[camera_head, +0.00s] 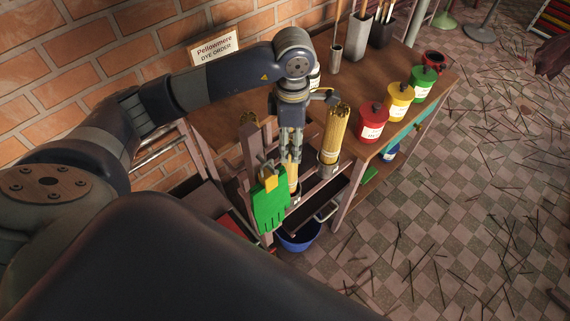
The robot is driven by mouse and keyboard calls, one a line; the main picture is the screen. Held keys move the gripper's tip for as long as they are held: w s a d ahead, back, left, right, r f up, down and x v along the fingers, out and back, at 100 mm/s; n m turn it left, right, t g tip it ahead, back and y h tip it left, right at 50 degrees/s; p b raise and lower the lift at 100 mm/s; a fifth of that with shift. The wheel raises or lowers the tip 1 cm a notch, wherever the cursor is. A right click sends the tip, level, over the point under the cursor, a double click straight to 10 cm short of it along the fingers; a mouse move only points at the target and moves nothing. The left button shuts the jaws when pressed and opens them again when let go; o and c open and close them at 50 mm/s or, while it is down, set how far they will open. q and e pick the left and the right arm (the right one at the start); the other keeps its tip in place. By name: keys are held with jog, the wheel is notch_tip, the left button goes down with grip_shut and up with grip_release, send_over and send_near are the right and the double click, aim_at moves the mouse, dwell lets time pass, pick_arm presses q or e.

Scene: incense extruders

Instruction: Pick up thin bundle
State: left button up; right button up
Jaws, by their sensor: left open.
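My left gripper (291,153) points down at the front edge of the wooden table (229,95). It is open, with its fingers directly over a thin yellow bundle (293,177) standing upright in a holder. The fingers cover the top of the bundle, so I cannot tell whether they touch it. A thicker yellow bundle (335,131) stands upright in a metal cup (328,170) just to the right.
A green glove (269,203) hangs on the rack in front. Red (373,126), yellow (398,104) and green (423,83) jars line the table's right edge. A sign (215,46) stands at the back. A blue bucket (298,238) sits below. Thin sticks litter the floor.

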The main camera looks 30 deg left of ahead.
aim_at(290, 161)
pick_arm(q)
notch_tip(290, 161, down, 4)
jog(key=shift+r+p, duration=0.1)
jog(key=shift+p, duration=0.25)
notch_tip(290, 161, down, 5)
jog(key=shift+a+f+p, duration=0.15)
jog(key=shift+f+p, duration=0.05)
jog(key=shift+p, duration=1.05)
jog(key=shift+w+f, duration=0.1)
jog(key=shift+f, duration=0.1)
jog(key=c, duration=1.2)
grip_shut()
